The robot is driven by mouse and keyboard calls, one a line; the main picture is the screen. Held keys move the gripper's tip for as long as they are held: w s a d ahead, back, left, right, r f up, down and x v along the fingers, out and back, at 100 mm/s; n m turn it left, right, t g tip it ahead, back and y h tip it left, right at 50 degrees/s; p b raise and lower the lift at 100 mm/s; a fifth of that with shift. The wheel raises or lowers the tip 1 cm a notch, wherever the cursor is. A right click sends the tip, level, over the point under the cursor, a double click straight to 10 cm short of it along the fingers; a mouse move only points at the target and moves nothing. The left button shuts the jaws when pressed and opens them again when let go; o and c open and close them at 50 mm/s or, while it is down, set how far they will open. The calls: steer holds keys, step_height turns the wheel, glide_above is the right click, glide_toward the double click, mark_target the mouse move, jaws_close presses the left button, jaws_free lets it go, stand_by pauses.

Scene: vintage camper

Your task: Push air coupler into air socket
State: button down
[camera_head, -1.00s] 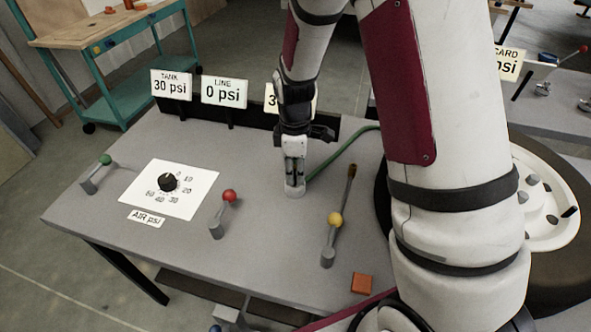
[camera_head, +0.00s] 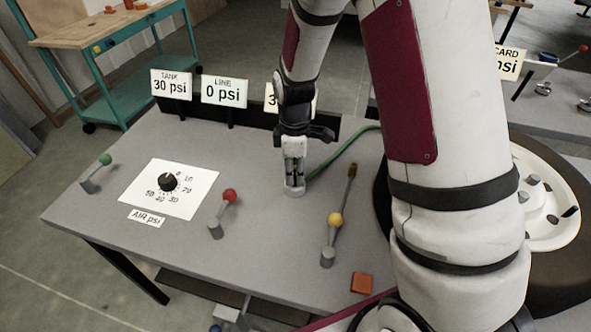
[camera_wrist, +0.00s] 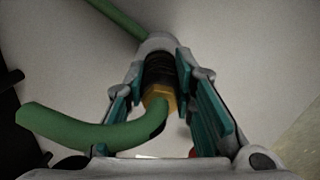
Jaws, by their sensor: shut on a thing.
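My gripper (camera_head: 294,172) points down over the grey bench and is shut on the air coupler. In the wrist view, the coupler (camera_wrist: 159,92) shows a brass hex collar and a black ribbed body between my teal finger pads (camera_wrist: 168,95). A green hose runs from it (camera_wrist: 80,130). The grey air socket (camera_head: 294,190) stands on the bench directly below my fingertips. In the wrist view the socket (camera_wrist: 158,42) lies in line with the coupler's far end. The two appear to meet, but how deep the coupler sits is hidden by the fingers.
Signs for tank (camera_head: 171,85) and line (camera_head: 224,92) stand at the back. A wheel (camera_head: 545,200) is at right.

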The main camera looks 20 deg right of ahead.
steer(key=shift+f, duration=0.45)
steer(key=c, duration=1.3)
jaws_free()
step_height(320, 180, up, 12)
